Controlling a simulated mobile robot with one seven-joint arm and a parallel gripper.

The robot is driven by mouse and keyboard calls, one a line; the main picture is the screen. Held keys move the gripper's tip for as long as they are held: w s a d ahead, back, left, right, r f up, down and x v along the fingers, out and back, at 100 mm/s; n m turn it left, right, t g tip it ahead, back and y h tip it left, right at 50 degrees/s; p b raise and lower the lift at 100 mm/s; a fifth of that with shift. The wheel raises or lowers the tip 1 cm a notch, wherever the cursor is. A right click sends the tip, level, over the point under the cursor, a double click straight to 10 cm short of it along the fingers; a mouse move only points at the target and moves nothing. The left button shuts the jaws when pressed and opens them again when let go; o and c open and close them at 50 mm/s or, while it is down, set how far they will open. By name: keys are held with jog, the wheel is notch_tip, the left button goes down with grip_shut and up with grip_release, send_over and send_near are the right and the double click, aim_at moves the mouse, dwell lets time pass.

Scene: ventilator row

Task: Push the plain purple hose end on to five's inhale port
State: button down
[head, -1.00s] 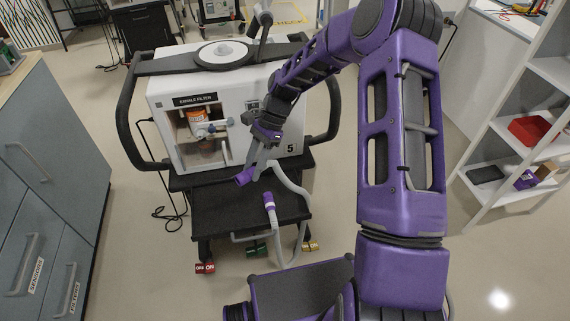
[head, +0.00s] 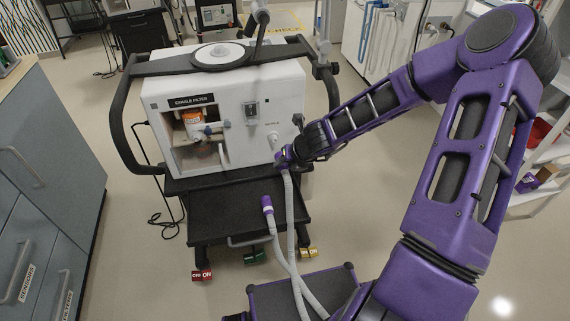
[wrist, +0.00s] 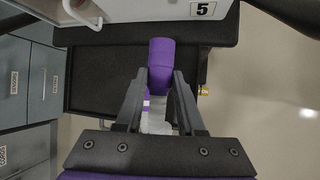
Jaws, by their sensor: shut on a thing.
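A second purple hose end (head: 267,205), with a pale band, stands lower, over the black shelf.
The black cart shelf (head: 215,212) lies under the ventilator. Grey hose (head: 291,215) hangs from my gripper and crosses the other hose lower down. A black rail handle (head: 118,120) flanks the ventilator. Grey drawers (head: 45,160) stand left; floor right of the cart is open.

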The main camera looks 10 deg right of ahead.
jog(key=shift+w, duration=1.3)
jog(key=shift+w+a+r, duration=0.1)
jog(key=shift+w+r, duration=0.05)
jog(key=shift+w, duration=0.15)
jog(key=shift+w+p, duration=1.05)
jog(key=shift+w, duration=0.1)
jog(key=shift+w+p, duration=1)
jog(key=shift+w, duration=0.55)
jog(key=shift+c, duration=2.2)
grip_release()
